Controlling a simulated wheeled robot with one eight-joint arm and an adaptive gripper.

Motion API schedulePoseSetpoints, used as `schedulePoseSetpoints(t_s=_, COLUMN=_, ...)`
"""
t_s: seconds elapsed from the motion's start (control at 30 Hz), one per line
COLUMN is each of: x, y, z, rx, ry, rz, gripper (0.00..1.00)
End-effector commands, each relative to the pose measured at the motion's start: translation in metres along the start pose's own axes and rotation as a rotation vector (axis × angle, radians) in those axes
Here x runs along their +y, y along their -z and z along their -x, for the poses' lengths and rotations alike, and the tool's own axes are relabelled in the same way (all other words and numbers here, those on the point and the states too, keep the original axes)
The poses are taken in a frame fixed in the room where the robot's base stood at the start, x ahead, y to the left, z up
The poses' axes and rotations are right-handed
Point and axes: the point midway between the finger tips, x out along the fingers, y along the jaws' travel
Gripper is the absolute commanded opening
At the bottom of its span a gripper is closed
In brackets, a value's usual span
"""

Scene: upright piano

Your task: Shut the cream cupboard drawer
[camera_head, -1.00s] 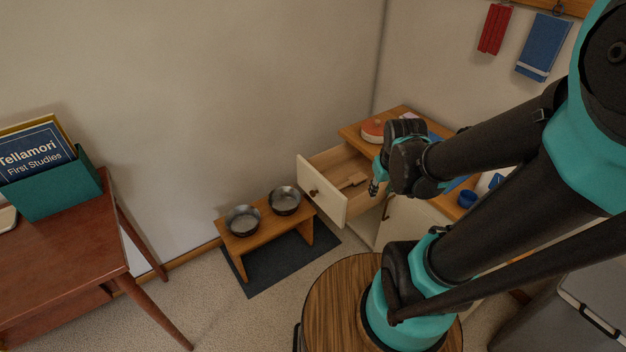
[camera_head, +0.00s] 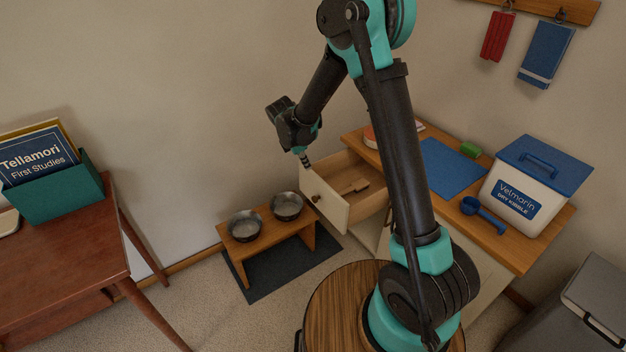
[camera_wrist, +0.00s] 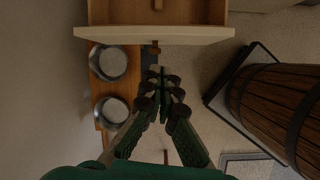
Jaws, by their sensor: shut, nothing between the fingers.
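The cream drawer (camera_head: 326,202) of the wooden-topped cupboard stands pulled out, with a brown item lying inside. Its cream front also shows in the wrist view (camera_wrist: 190,36), with a small brown knob (camera_wrist: 155,48) on it. My gripper (camera_head: 304,161) is shut and empty, pointing down near the left end of the drawer front in the head view. In the wrist view its closed fingertips (camera_wrist: 160,72) lie just below the knob in the picture, on the outer side of the front. I see no clear contact with it.
A low wooden stand (camera_head: 268,236) with two metal bowls is beside the drawer, on a dark mat (camera_head: 265,272). The cupboard top holds a kibble tub (camera_head: 520,190), a blue scoop (camera_head: 478,212) and a blue mat (camera_head: 450,165).

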Motion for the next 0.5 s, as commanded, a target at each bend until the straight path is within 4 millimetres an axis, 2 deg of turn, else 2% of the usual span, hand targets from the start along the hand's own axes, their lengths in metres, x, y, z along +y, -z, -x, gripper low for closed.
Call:
schedulePoseSetpoints(t_s=0.03, x=0.009, y=0.013, z=-0.005, rx=-0.010, ry=0.001, rz=0.058, gripper=0.00)
schedulePoseSetpoints(t_s=0.1, x=0.016, y=0.025, z=-0.011, rx=-0.021, ry=0.006, rz=0.127, gripper=0.00)
schedulePoseSetpoints(t_s=0.2, x=0.022, y=0.035, z=-0.015, rx=-0.033, ry=0.010, rz=0.187, gripper=0.00)
schedulePoseSetpoints(t_s=0.37, x=0.025, y=0.040, z=-0.024, rx=-0.038, ry=0.012, rz=0.215, gripper=0.00)
schedulePoseSetpoints(t_s=0.5, x=0.024, y=0.038, z=-0.042, rx=-0.037, ry=0.013, rz=0.212, gripper=0.00)
